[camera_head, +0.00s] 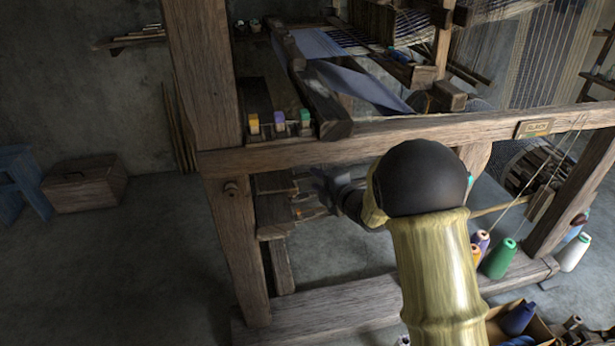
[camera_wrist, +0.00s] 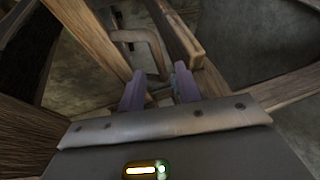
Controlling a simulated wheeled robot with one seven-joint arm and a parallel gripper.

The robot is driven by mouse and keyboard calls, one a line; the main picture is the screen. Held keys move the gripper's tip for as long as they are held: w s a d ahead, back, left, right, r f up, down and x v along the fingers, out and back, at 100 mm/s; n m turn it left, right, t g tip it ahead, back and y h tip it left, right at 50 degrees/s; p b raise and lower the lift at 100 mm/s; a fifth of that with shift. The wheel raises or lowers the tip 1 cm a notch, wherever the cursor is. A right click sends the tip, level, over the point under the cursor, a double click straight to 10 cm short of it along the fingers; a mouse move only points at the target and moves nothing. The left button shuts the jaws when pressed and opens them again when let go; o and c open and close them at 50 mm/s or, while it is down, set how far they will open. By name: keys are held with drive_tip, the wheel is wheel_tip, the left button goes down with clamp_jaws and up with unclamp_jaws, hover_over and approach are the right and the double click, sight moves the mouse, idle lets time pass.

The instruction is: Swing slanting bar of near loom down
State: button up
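The near loom (camera_head: 400,136) is a heavy wooden frame that fills the middle of the head view. My gripper (camera_head: 322,187) reaches under its front beam, close to dark wooden pieces beside the left post. In the wrist view my gripper (camera_wrist: 158,88) has two purple fingers standing apart, with nothing clearly held between them. A bent brown handle-like piece (camera_wrist: 150,40) lies just beyond the fingertips. A slanting wooden bar (camera_wrist: 176,30) runs down from the top to just past the right finger. I cannot tell for certain which piece is the task's bar. My forearm hides part of the loom.
The left post (camera_head: 237,240) and bottom rail (camera_head: 335,305) box in the space around my gripper. Thread cones (camera_head: 499,258) stand at the right, above a box of spools (camera_head: 518,318). A wooden chest (camera_head: 86,183) and blue stool (camera_head: 22,180) stand left; the floor between is clear.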

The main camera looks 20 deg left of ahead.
sight(308, 175)
drive_tip(key=x, duration=0.5)
drive_tip(key=shift+w+b, duration=0.1)
drive_tip(key=shift+b, duration=0.2)
drive_tip(key=shift+a, duration=0.15)
clamp_jaws()
